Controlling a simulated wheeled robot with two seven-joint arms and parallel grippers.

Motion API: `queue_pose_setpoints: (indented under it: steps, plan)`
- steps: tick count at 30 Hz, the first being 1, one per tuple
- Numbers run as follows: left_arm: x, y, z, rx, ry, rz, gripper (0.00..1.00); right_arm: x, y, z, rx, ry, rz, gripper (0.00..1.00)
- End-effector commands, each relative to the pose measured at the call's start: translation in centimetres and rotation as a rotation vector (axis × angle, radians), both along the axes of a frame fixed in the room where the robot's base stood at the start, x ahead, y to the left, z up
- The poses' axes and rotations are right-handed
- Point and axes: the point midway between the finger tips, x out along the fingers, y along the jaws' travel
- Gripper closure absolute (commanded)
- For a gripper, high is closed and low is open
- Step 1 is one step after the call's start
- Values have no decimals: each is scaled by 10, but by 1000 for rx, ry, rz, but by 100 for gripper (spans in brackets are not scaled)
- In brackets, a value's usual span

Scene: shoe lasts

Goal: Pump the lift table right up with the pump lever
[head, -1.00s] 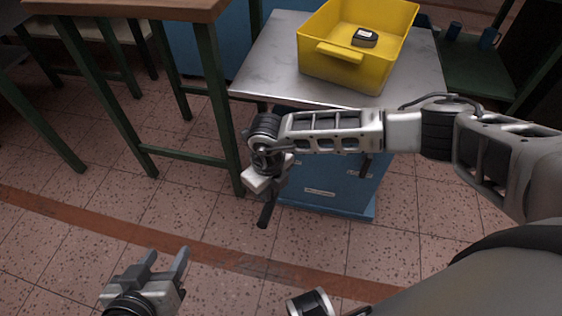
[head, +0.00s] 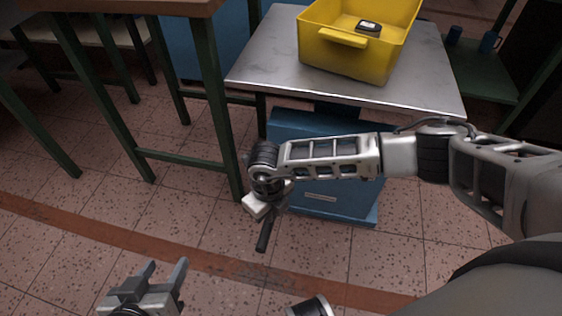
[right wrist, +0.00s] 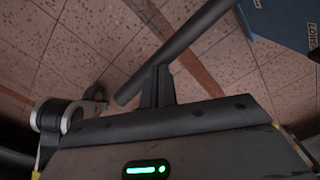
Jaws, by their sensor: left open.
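The lift table has a grey metal top (head: 270,60) over a blue base (head: 345,200), with a dark gap showing under the top. The pump lever (head: 263,236) is a dark rod in front of the base, pointing down towards the floor in the head view. My right gripper (head: 266,212) is at the lever. In the right wrist view the lever (right wrist: 190,40) runs slantwise at the fingertips (right wrist: 157,82), which look closed on it. The lever's lower joint is hidden by my right arm. My left gripper (head: 160,274) is open and empty, low at the left.
A yellow bin (head: 345,57) with a small dark item (head: 369,27) inside stands on the lift table's top. A wooden-topped bench with green legs (head: 212,105) stands close to the left of the lift table. A green shelf (head: 475,72) with blue mugs is at right. The front floor is clear.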

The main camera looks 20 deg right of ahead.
Motion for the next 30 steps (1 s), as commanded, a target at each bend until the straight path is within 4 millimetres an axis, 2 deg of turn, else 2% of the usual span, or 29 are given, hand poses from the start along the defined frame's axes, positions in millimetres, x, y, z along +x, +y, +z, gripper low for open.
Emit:
queue_pose_setpoints:
  steps: [1, 6, 10, 13, 14, 15, 17, 30]
  plan:
    - [0, 0, -7, 0, 0, 0, 50, -3, -1, -10, -5, 5, 0, 100]
    - [0, 0, -23, 0, 0, 0, 50, -4, 1, -31, 0, 3, 1, 100]
    - [3, -5, -15, -9, 0, -13, 50, -3, 2, -24, 3, 0, 2, 100]
    - [12, -19, -9, -37, -1, -58, 50, -2, 3, -23, 5, -1, 2, 100]
    - [12, -22, -6, -39, 14, -66, 50, -1, 3, -15, 6, -4, 2, 100]
    - [9, -18, -6, -24, 58, -57, 50, 2, 2, 2, 7, -5, 1, 100]
    - [5, -14, -11, -7, 108, -52, 50, 4, 2, 16, 7, -5, 2, 100]
    - [-4, 8, 80, 5, -54, 26, 50, 15, -3, 84, 9, -3, 3, 100]
